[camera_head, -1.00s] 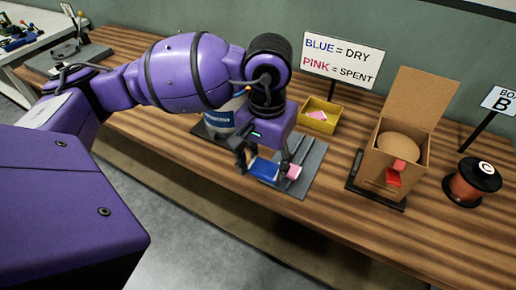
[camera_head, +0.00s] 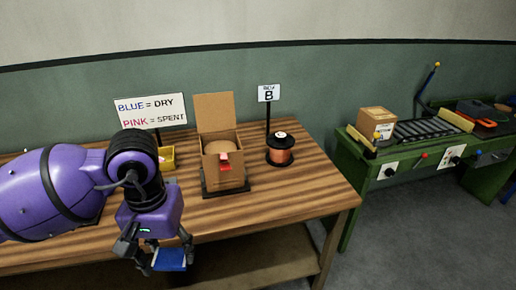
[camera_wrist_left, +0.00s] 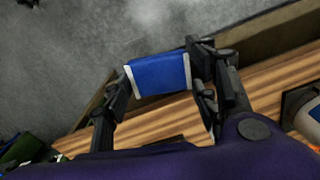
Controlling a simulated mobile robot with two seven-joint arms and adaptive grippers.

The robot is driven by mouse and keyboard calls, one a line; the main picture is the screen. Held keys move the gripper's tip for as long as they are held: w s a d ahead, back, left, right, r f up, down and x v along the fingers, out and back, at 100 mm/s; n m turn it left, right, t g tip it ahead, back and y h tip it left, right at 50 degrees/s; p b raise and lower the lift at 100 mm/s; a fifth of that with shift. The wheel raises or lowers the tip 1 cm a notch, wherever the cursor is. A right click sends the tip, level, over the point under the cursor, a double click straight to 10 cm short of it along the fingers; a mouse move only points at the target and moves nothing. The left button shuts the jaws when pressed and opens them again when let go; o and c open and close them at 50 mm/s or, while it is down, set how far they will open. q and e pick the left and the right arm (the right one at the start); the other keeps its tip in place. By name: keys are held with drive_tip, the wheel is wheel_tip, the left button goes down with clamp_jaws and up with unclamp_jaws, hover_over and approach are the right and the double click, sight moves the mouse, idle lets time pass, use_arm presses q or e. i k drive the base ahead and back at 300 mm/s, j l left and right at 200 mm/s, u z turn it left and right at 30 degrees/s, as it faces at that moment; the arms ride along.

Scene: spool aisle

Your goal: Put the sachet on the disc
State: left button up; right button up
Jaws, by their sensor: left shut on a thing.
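My left gripper (camera_head: 160,258) is shut on a blue sachet (camera_head: 172,259) with pale ends. It holds the sachet at the bench's front edge; the left wrist view also shows the sachet (camera_wrist_left: 161,75) between the two fingers, with grey floor behind it. A tan round disc (camera_head: 221,147) shows inside the open cardboard box (camera_head: 211,177) on the bench, to the right of and beyond the gripper. The box's front has a slot with pink and red pieces. My right gripper is not in view.
A copper-coloured spool (camera_head: 279,157) with a black top stands right of the box, beside a "B" sign (camera_head: 268,93). A yellow bin (camera_head: 167,158) and a "BLUE = DRY, PINK = SPENT" sign (camera_head: 151,112) are left of it. A green conveyor bench (camera_head: 352,177) stands farther right.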

sight(220, 148)
drive_tip(key=i+j+z, duration=0.1)
drive_tip(key=z, duration=1.2)
drive_tip(key=j, duration=1.85)
